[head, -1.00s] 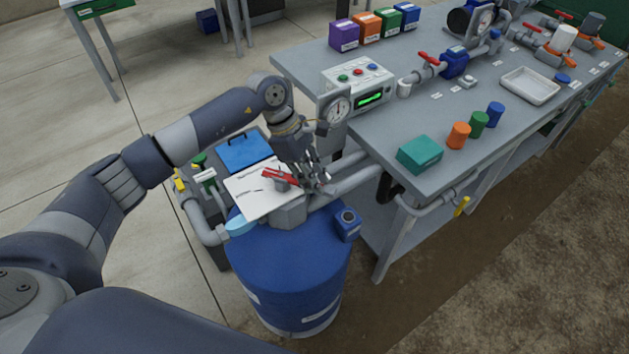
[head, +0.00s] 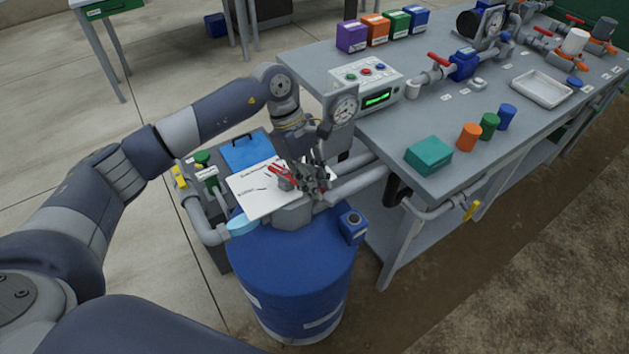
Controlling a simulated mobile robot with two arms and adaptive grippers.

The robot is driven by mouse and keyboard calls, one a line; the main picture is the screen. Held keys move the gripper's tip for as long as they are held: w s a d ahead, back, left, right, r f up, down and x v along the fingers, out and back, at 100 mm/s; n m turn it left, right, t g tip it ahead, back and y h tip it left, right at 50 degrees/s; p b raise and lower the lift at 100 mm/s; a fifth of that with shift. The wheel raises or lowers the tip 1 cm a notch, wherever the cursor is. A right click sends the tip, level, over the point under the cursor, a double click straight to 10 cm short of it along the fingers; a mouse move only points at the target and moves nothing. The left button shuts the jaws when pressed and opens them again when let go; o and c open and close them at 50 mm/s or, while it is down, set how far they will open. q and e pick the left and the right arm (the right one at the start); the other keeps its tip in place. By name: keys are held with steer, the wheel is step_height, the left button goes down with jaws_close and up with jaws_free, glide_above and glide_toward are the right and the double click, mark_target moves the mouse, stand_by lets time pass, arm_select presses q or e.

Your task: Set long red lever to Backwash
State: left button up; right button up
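The long red lever (head: 281,177) sits on a grey valve body (head: 292,213) above the blue drum (head: 290,265). A white label plate (head: 258,196) lies behind and left of it; its small print is too fine to read. My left gripper (head: 313,182) is at the lever's right side, close to or touching it, and covers part of it. Its fingers overlap the lever and valve, so I cannot tell whether they are shut on it. My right gripper is not in view.
A pressure gauge (head: 344,110) stands close behind my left wrist. The grey bench (head: 420,125) on the right carries a control box (head: 368,84), a teal box (head: 428,155) and pipework. A small blue box (head: 352,226) sits on the drum's right edge. Open floor lies left.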

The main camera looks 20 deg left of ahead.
arm_select(q)
steer(key=shift+o, duration=1.1)
steer(key=shift+r, duration=0.1)
steer(key=v, duration=1.2)
